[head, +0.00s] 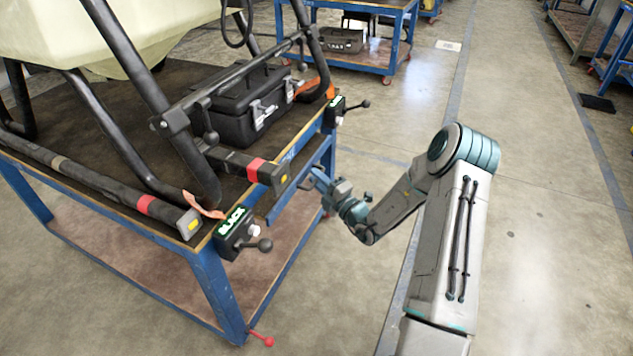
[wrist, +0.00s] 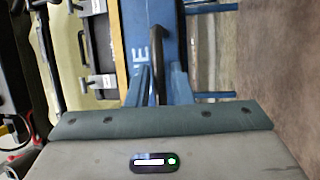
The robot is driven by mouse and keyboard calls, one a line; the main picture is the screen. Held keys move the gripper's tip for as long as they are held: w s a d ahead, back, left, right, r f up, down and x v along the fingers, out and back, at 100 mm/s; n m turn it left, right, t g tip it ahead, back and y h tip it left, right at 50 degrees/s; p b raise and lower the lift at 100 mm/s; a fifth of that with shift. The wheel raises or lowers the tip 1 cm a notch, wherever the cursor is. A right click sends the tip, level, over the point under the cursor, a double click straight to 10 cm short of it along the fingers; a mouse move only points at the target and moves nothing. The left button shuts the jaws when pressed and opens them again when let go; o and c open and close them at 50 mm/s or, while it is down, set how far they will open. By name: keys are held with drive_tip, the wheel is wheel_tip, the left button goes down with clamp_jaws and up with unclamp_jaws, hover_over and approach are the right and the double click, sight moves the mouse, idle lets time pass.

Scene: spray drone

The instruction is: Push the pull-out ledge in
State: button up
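The pull-out ledge (head: 272,207) is a blue-edged shelf just under the right side of the dark-topped blue table. It sticks out from that side. My gripper (head: 316,174) is at the ledge's outer side, with the arm reaching in from the right. In the wrist view, a blue surface with white lettering (wrist: 139,57) lies ahead. A dark upright bar, looking like a handle (wrist: 157,45), runs down between the two blue fingers (wrist: 160,80). The fingers stand on either side of it. I cannot tell whether they press on it.
The floor (head: 510,130) at right is largely clear.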

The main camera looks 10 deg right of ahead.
sight(304, 176)
drive_tip(key=shift+w+a, duration=0.15)
drive_tip(key=shift+w, duration=0.1)
clamp_jaws()
drive_tip(key=shift+a+r, duration=0.1)
drive_tip(key=w+a, duration=0.1)
drive_tip(key=w+a+p, duration=0.1)
drive_tip(key=a, duration=0.1)
drive_tip(key=shift+w+a, duration=0.15)
drive_tip(key=shift+w, duration=0.1)
unclamp_jaws()
drive_tip(key=shift+a, duration=0.15)
